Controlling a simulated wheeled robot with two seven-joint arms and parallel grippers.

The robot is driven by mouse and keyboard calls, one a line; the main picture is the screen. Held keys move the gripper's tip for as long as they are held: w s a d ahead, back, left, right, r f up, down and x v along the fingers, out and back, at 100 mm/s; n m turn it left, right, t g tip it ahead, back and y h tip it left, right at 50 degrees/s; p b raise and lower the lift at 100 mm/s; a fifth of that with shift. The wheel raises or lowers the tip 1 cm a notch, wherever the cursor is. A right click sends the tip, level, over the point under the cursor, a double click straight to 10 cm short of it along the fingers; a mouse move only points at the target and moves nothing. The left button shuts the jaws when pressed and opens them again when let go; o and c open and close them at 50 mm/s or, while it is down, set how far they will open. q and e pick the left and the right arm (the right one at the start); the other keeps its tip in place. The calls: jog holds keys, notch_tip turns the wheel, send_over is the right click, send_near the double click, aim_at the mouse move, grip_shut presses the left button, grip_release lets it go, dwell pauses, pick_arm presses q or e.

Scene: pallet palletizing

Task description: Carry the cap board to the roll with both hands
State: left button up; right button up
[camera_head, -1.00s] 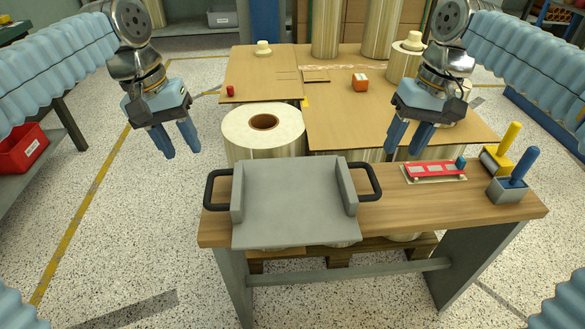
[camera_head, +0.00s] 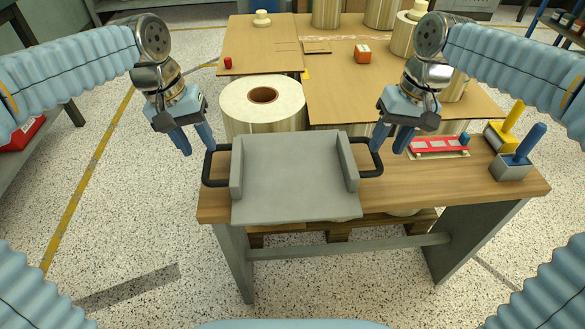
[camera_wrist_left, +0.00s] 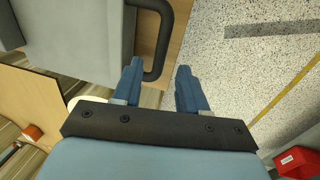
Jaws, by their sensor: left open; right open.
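The cap board (camera_head: 300,180) is a grey board with raised side walls and a black handle at each side. It lies on the wooden bench. The roll (camera_head: 262,104) is pale with a brown core and stands just behind the bench. My left gripper (camera_head: 199,146) is open beside and slightly behind the left handle (camera_head: 214,166). In the left wrist view that handle (camera_wrist_left: 163,45) appears ahead, near the left fingertip of my left gripper (camera_wrist_left: 158,75). My right gripper (camera_head: 391,145) is open near the right handle (camera_head: 375,160). I see neither gripper closed on a handle.
The wooden bench (camera_head: 450,190) also bears a red tool on a card (camera_head: 438,146), a yellow-handled tool (camera_head: 508,125) and a blue-handled tool (camera_head: 520,155). Behind it, cardboard sheets (camera_head: 345,95) carry an orange box (camera_head: 363,54) and a red item (camera_head: 228,62).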

aim_at(206, 159)
pick_arm(q)
jog(key=shift+d+f, duration=0.2)
jog(key=shift+f, duration=0.8)
jog(key=shift+d+f, duration=0.2)
jog(key=shift+f, duration=0.85)
jog(key=shift+d+f, duration=0.2)
jog(key=shift+f, duration=0.8)
pick_arm(e)
jog(key=shift+a+f, duration=0.2)
jog(key=shift+f, duration=0.8)
jog(key=shift+a+f, duration=0.2)
jog(key=shift+f, duration=0.85)
jog(key=shift+a+f, duration=0.2)
jog(key=shift+f, duration=0.8)
pick_arm(q)
grip_shut()
pick_arm(e)
grip_shut()
pick_arm(q)
jog(key=shift+r, duration=0.1)
